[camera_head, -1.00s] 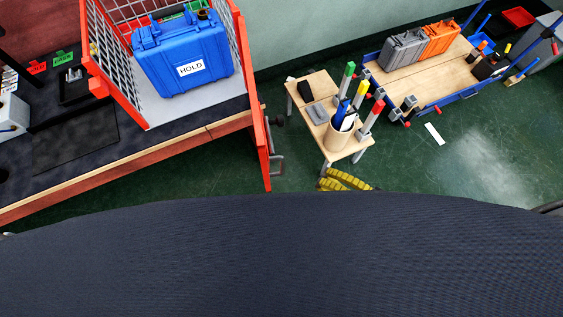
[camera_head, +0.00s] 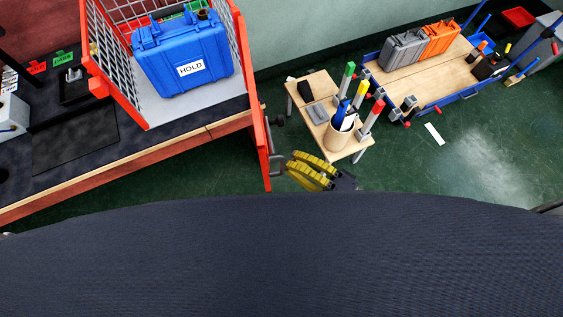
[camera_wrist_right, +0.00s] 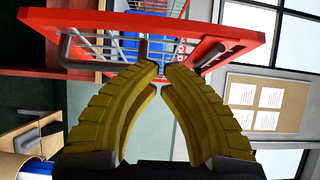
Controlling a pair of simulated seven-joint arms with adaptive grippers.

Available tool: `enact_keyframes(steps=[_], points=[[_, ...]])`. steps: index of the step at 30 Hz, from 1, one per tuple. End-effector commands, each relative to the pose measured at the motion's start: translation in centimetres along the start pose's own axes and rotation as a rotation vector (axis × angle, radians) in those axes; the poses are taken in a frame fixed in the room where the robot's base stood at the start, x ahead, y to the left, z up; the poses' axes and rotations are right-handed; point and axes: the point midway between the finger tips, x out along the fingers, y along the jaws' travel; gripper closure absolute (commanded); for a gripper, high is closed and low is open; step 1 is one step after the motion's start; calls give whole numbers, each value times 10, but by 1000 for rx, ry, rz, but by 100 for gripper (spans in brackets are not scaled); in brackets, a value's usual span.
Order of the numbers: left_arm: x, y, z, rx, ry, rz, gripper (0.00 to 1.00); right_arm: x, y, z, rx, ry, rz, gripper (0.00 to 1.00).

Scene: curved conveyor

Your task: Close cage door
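The cage door (camera_head: 259,140) is a red-framed panel standing open, seen nearly edge-on at the cage's right front. Its red frame (camera_wrist_right: 200,28) and grey bar handle (camera_wrist_right: 66,48) show in the right wrist view. The red cage (camera_head: 119,95) holds a blue case (camera_head: 186,60) labelled HOLD. My right gripper (camera_head: 291,166) has yellow ridged fingers, just right of the door's lower end. In the right wrist view its fingertips (camera_wrist_right: 161,69) nearly meet, with nothing seen between them, in front of the door. Contact with the handle is not visible. My left gripper is not in view.
A blue-edged cart (camera_head: 445,99) with grey and orange cases is farther right. A dark-topped bench (camera_head: 140,143) carries the cage. Green floor lies between.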

Motion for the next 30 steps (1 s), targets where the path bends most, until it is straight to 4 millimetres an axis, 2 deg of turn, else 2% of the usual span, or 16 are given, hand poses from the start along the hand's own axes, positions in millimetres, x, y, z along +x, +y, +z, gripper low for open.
enact_keyframes(steps=[12,30], points=[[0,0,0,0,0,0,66,19,0,19,0,1,-1,100],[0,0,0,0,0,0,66,23,0,23,-1,0,-1,100]])
